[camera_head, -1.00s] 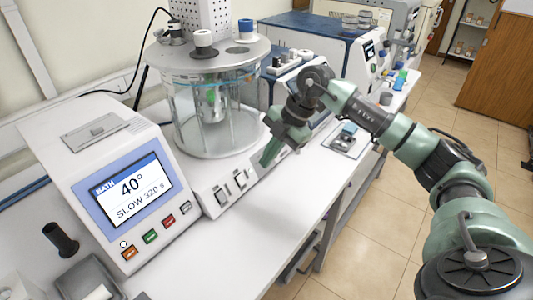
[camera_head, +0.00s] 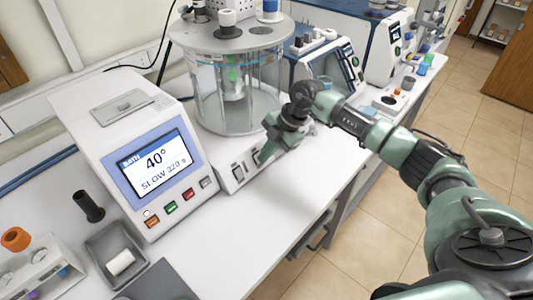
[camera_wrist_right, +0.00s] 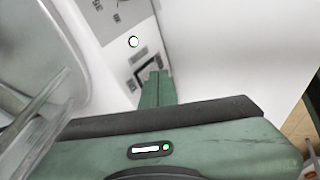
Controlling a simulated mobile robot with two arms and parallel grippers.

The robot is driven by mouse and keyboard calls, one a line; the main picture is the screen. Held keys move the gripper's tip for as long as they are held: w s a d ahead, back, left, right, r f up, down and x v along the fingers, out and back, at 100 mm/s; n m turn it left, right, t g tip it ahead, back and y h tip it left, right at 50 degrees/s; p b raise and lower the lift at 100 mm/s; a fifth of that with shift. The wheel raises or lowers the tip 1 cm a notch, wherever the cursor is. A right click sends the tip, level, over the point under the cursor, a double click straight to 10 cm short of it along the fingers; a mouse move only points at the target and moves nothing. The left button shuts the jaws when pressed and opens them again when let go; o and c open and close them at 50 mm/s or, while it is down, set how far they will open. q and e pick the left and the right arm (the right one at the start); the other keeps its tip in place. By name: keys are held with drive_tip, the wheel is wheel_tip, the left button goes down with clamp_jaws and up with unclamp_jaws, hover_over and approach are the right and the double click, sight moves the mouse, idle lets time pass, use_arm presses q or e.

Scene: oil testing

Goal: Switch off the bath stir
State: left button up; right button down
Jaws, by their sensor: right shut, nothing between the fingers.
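The bath is a glass cylinder (camera_head: 235,95) with a grey lid on a white base (camera_head: 228,183). The base's sloped front carries dark-framed rocker switches (camera_head: 238,171). My right gripper (camera_head: 265,156) is shut and empty, its green fingers pointing down at the base beside the switches. In the right wrist view the fingertips (camera_wrist_right: 158,78) overlap the edge of one framed switch (camera_wrist_right: 146,72); contact cannot be told. The stir switch's position is too small to read. My left gripper is out of view.
A grey tray (camera_head: 118,258) and a rack (camera_head: 40,262) stand at front left. The bench (camera_head: 275,200) is clear before the base.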

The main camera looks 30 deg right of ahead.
drive_tip(key=shift+f+t+b, duration=0.3)
drive_tip(key=shift+f+b, duration=0.15)
drive_tip(key=shift+b, duration=0.15)
drive_tip(key=shift+s+r, duration=0.1)
drive_tip(key=shift+s, duration=0.15)
drive_tip(key=shift+w, duration=0.2)
drive_tip(key=shift+w+r+p, duration=0.25)
drive_tip(key=shift+r+p, duration=0.6)
drive_tip(key=shift+p, duration=0.15)
drive_tip(key=shift+a, duration=0.1)
drive_tip(key=shift+f, duration=0.1)
